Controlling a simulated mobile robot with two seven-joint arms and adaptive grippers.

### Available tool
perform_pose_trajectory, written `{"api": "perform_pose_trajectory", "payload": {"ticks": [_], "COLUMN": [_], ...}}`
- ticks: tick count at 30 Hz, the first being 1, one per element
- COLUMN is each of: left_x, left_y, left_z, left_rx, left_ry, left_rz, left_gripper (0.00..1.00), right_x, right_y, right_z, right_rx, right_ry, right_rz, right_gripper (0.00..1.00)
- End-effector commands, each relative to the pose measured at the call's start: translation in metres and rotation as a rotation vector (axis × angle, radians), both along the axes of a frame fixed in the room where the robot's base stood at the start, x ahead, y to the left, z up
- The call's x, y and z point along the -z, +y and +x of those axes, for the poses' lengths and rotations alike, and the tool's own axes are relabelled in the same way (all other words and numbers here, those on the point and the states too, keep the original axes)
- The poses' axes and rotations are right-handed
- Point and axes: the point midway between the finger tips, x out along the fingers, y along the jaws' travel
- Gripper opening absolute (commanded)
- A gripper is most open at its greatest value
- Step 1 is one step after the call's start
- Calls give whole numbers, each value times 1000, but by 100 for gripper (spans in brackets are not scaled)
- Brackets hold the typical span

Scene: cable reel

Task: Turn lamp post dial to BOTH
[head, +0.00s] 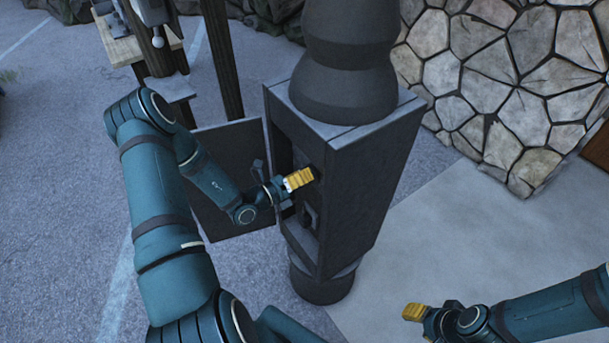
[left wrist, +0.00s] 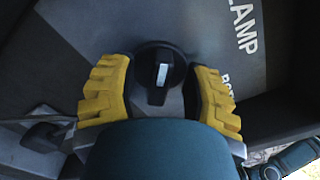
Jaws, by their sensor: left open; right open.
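The lamp post (head: 350,165) is a dark grey box-shaped post with its door (head: 225,165) swung open. In the left wrist view, the black round dial (left wrist: 160,72) with a white pointer mark sits on a grey panel (left wrist: 195,30) lettered "LAMP", with a second, partly hidden word. My left gripper (head: 302,179) reaches into the open side of the post. In the left wrist view its yellow fingers (left wrist: 160,95) are open, one on each side of the dial; contact cannot be told. My right gripper (head: 414,312) is at the lower right, away from the post, and open.
A stone wall (head: 490,85) stands behind the post at the right. A wooden post (head: 222,60) and a small table (head: 125,50) stand at the back left. Bare pavement (head: 420,230) lies right of the post.

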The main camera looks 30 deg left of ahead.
Motion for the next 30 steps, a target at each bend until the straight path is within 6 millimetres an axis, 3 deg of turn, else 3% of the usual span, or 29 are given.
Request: {"api": "perform_pose_trajectory", "payload": {"ticks": [11,12,16,30], "left_x": [0,0,0,-1], "left_y": [-2,-2,-2,-2], "left_z": [5,5,5,6], "left_rx": [-1,-1,-1,0], "left_ry": [0,0,1,-10], "left_rz": [-1,0,0,25], "left_gripper": [48,44,0,0], "right_x": [0,0,0,0], "right_y": [0,0,0,0], "right_z": [0,0,0,0], "right_rx": [0,0,0,0], "right_ry": [1,1,1,0], "right_rz": [0,0,0,0], "right_gripper": [47,47,47,47]}}
